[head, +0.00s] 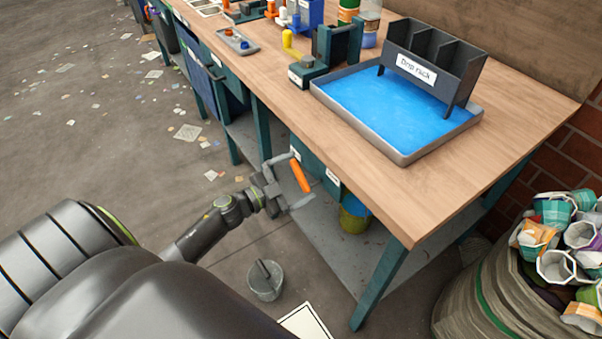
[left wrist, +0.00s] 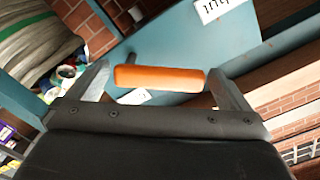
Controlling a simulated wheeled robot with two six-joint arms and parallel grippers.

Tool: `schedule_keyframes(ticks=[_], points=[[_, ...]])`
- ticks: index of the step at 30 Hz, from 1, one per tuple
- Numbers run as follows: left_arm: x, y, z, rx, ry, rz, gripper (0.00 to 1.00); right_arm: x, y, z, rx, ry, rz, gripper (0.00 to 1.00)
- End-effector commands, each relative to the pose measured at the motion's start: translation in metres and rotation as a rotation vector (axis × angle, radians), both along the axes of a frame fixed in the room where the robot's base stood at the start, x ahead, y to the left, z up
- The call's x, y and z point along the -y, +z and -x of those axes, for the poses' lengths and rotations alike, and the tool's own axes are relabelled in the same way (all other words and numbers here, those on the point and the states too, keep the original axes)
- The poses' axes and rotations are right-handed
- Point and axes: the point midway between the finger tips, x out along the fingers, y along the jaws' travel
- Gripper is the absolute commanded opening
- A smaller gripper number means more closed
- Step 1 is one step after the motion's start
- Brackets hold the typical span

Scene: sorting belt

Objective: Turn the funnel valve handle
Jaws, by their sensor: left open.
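The orange valve handle (head: 300,176) is a short bar at the teal panel below the bench top. It also shows lengthwise across the middle of the left wrist view (left wrist: 160,77). My left gripper (head: 292,181) is open, with the handle between its two fingers and a finger near each end of the bar. It is shown from behind in the left wrist view (left wrist: 160,72). I cannot tell whether either finger touches the handle. The funnel itself is not clearly visible. My right gripper is not in view.
The wooden bench (head: 290,110) overhangs the handle. On it stand a grey tray with blue lining (head: 405,158) and a drip rack (head: 472,68). A grey bucket (head: 266,292) stands on the floor, and a yellow bucket (head: 353,222) sits under the bench. A bin of crushed cups (head: 470,290) is at right.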

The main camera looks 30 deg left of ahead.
Motion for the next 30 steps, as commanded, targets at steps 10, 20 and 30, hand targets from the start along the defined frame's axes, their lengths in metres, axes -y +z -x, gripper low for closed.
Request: schedule_keyframes(ticks=[10, 20, 30], points=[[0.007, 0.0, -0.017, 0.0, 0.0, 0.001, 1.0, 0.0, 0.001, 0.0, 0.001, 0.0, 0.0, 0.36], [0.007, 0.0, -0.017, 0.0, 0.0, 0.001, 0.79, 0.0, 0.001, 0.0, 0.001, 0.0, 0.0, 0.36], [0.007, 0.0, -0.017, -0.001, -0.001, 0.002, 0.45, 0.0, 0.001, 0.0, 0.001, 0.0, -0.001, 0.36]])
